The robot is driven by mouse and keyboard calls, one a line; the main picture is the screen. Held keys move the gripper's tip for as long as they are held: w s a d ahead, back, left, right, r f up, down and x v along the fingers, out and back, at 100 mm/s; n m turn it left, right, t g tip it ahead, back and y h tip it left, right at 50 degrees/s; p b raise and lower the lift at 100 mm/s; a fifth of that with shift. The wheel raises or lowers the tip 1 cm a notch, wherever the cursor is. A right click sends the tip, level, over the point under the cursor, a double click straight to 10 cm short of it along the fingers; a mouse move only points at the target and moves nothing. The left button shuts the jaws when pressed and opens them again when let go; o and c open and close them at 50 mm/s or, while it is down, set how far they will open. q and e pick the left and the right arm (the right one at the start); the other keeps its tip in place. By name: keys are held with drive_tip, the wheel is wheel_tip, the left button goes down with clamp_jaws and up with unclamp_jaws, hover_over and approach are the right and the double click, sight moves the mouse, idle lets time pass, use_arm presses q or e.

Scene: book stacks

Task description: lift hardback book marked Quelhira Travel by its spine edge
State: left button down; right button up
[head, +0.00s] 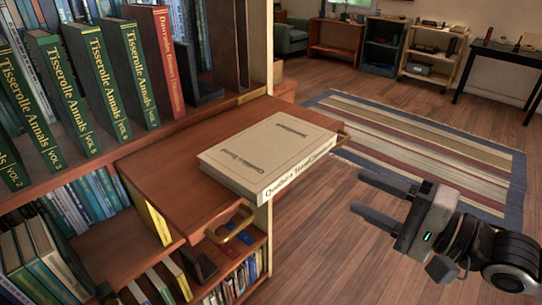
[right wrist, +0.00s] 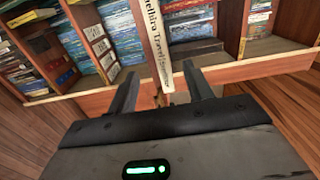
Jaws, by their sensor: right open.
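The cream hardback book marked Quelhira Travel (head: 268,150) lies flat on a pull-out wooden shelf (head: 165,175). Its lettered spine faces right and toward me. In the right wrist view the spine (right wrist: 152,45) stands ahead, in line with the gap between the fingers. My right gripper (head: 361,190) is open and empty, to the right of the book and apart from it. Its two fingers also show in the right wrist view (right wrist: 160,80). My left gripper is not in view.
Green Tisserolle Annals volumes (head: 92,72) and a red book (head: 158,60) stand on the shelf behind. A brass handle (head: 232,226) sits on the pull-out's near edge. More books fill the lower shelves. Open floor and a striped rug (head: 440,150) lie to the right.

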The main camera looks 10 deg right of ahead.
approach(303, 164)
drive_tip(key=shift+b+x, duration=0.4)
drive_tip(key=shift+x, duration=1.6)
drive_tip(key=shift+f+p+x, duration=0.15)
drive_tip(key=shift+p+x, duration=0.05)
drive_tip(key=shift+x, duration=1.3)
drive_tip(key=shift+f+p+x, duration=0.1)
drive_tip(key=shift+p+x, duration=0.1)
drive_tip(key=shift+x, duration=1.35)
clamp_jaws()
drive_tip(key=shift+r, duration=0.2)
